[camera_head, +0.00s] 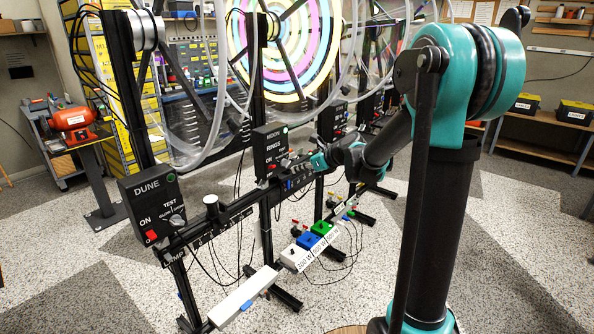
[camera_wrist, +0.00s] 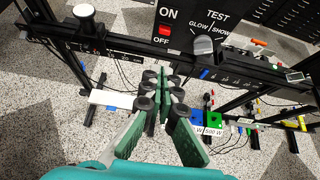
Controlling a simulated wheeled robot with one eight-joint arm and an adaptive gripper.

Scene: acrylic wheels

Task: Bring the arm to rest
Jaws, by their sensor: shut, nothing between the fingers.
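Beyond the fingers in that view is a black control box (camera_wrist: 180,42) with a red switch (camera_wrist: 165,30) and a grey GLOW/SHOW knob (camera_wrist: 203,45). I see a gap in the picture between fingertips and box, but cannot tell the distance.
A DUNE control box (camera_head: 152,208) stands at left. Large clear and coloured wheels, including a striped one (camera_head: 285,45), stand behind the rail. White, blue and green blocks (camera_head: 318,228) with cables sit low. A red machine (camera_head: 73,120) stands far left. Speckled floor is open in front.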

